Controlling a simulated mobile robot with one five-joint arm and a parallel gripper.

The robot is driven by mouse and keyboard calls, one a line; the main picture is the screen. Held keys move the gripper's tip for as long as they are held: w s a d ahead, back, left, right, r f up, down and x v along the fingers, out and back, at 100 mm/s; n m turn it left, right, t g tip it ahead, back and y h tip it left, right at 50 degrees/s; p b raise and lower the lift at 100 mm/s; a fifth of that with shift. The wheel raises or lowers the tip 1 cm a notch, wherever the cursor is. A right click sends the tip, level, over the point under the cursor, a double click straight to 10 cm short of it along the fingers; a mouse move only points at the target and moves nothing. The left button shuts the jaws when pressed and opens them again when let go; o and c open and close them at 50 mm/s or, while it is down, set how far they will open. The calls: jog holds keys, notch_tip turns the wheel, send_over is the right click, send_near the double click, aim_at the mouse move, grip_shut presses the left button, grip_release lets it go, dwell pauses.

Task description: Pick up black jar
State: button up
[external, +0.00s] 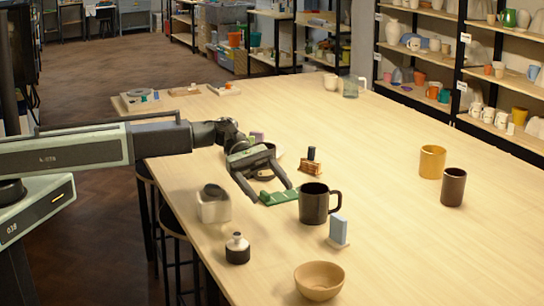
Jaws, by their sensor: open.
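A small black jar (237,252) with a pale shoulder and a dark top stands upright near the table's left front edge. My gripper (273,195) is open and reaches in over the table from the left, its fingers pointing down and toward the front. It is behind the black jar and a little to its right, apart from it. A green flat block (279,198) lies at the fingertips; I cannot tell whether they touch it. A black mug (314,204) stands just right of the fingers.
A clear jar with a dark lid (213,207) stands behind the black jar. A blue block on a stand (338,230) and a tan bowl (319,281) are to the right. A yellow cup (432,162) and brown cup (453,188) stand farther right. The right front tabletop is clear.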

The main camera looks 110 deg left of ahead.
jog(key=b, duration=0.2)
send_near(237, 243)
jog(key=w, duration=0.2)
jog(key=shift+w+d+r+g, duration=0.15)
jog(key=shift+w+d+g, duration=0.25)
jog(key=shift+s+f+n, duration=0.35)
jog(key=shift+f+n, duration=0.15)
jog(key=shift+f, duration=0.05)
jog(key=shift+s+a+f, duration=0.1)
jog(key=shift+a+f, duration=0.05)
jog(key=shift+f, duration=0.05)
jog(key=shift+b+x, duration=0.5)
jog(key=shift+x, duration=0.65)
jog(key=b+x, duration=0.1)
jog(key=x, duration=0.4)
jog(key=shift+b, duration=0.4)
grip_shut()
notch_tip(237, 243, up, 10)
jog(key=p, duration=1)
jog(key=shift+r, duration=0.2)
jog(key=shift+f, duration=0.15)
